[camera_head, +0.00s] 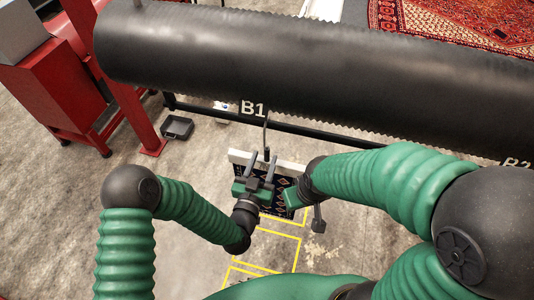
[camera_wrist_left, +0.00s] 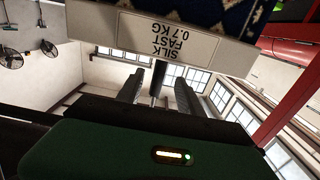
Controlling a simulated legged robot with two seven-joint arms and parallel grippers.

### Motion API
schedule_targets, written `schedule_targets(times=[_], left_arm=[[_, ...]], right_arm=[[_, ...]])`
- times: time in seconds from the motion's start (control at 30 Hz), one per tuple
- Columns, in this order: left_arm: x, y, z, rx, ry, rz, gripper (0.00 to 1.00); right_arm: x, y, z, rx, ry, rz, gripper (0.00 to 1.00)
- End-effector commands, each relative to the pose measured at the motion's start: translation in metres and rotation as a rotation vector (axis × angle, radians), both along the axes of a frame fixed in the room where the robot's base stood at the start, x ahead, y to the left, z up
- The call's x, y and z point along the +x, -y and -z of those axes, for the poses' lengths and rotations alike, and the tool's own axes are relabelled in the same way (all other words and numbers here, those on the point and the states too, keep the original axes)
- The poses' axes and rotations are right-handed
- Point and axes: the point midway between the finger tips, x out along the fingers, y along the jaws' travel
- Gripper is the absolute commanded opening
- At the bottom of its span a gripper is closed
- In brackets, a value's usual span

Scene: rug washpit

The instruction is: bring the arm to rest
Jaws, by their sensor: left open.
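My left gripper (camera_head: 263,157) is open in the head view, its two fingers pointing up in front of a dark patterned rug piece (camera_head: 282,189) with a pale top band (camera_head: 240,157). A thin hook (camera_head: 266,133) comes down by the fingertips. In the left wrist view, the fingers (camera_wrist_left: 158,92) stand apart with a dark rod (camera_wrist_left: 158,77) showing between them; I cannot tell whether they touch it. The band (camera_wrist_left: 170,38) reads "SILK FAST 0.7 KG" upside down there. My right gripper (camera_head: 305,211) is beside the rug piece, partly hidden; its jaws are unclear.
A large black roller (camera_head: 310,70) crosses the head view above a dark rail (camera_head: 320,136) marked B1. A red stand (camera_head: 60,95) and a black tray (camera_head: 177,127) are at left. Yellow outlines (camera_head: 277,248) mark the floor. A red patterned rug (camera_head: 455,22) lies behind.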

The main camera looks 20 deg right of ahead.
Motion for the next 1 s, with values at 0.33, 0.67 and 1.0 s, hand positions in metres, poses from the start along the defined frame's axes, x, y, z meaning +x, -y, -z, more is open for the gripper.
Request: schedule_targets(times=[0.33,0.67,1.0], left_arm=[[0.022,0.019,0.001,0.002,0.001,0.001,0.44],[0.024,0.019,0.0,0.001,0.0,0.001,0.44],[0.024,0.02,0.0,0.003,-0.001,0.0,0.02]], right_arm=[[0.0,0.0,0.01,0.0,0.0,0.0,0.36],[0.0,0.0,0.01,0.0,0.0,0.0,0.36],[0.0,0.0,0.01,0.0,0.0,0.0,0.36]])
